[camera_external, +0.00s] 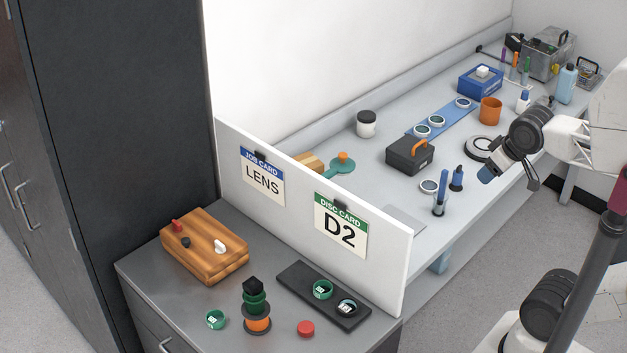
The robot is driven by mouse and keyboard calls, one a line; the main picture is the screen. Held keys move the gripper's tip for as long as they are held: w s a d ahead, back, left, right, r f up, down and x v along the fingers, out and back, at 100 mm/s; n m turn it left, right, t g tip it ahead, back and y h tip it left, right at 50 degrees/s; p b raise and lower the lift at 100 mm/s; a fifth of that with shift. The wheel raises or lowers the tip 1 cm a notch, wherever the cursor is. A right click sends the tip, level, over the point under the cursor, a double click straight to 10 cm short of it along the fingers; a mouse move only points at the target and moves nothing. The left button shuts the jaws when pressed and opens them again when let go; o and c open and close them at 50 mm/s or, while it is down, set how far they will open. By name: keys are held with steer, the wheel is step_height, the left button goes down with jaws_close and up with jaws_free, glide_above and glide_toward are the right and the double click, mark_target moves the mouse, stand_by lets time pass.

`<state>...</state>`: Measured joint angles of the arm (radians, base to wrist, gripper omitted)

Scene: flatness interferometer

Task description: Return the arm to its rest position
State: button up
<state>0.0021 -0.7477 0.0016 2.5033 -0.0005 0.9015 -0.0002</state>
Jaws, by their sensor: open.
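My gripper (488,174) is at the right of the view, at the end of my white and black arm. It is above the front edge of the grey bench (390,179). Its jaws are small in this view and point down and to the left. They are open, and I see nothing held between them. A round black and white piece (478,148) lies on the bench just behind the gripper, partly hidden by it.
A black box with an orange handle (410,154), an orange cup (490,110) and a blue strip with white rings (442,119) stand on the bench. A white partition (385,235) with cards separates a dark cabinet top (210,296). Open floor lies before the bench.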

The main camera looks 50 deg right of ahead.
step_height(320, 180, down, 9)
steer(key=w+g, duration=0.1)
steer(key=g, duration=0.2)
steer(key=shift+w+d, duration=0.15)
steer(key=shift+w, duration=0.05)
